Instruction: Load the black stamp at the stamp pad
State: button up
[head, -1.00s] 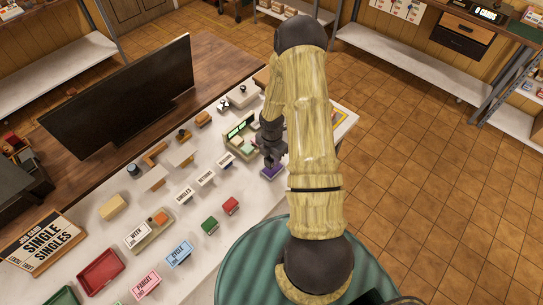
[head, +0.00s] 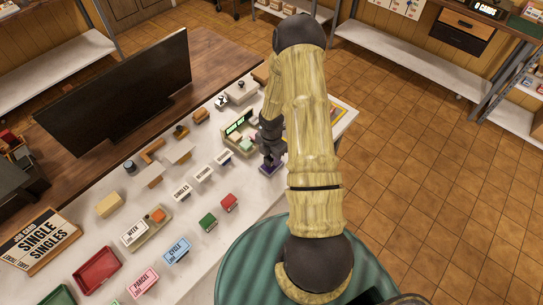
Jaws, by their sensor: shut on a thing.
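My gripper (head: 270,155) is at the right part of the white counter, pointing down. It is shut on a small dark thing, taken to be the black stamp, which blends with the dark fingers, so its outline cannot be told. Directly under the fingertips is a small purple block or pad (head: 268,171) on the counter, partly covered by the gripper. Whether the held thing touches it cannot be told. A green pad-like block (head: 208,222) and a red one (head: 229,202) lie in line with the purple one, to the lower left.
A green-framed device (head: 238,124) stands just behind and left of my gripper. Label cards SINGLES (head: 181,192) and RETURN (head: 203,174) stand left. A WEEK holder (head: 138,231), a red tray (head: 97,271) and a monitor (head: 115,95) are farther left.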

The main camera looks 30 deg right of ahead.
jog(key=shift+f+b, duration=0.3)
jog(key=shift+f, duration=0.3)
dwell(1.6)
jog(key=shift+r, duration=0.15)
jog(key=shift+r+p, duration=3.1)
jog(key=shift+r, duration=0.4)
jog(key=shift+f, duration=0.1)
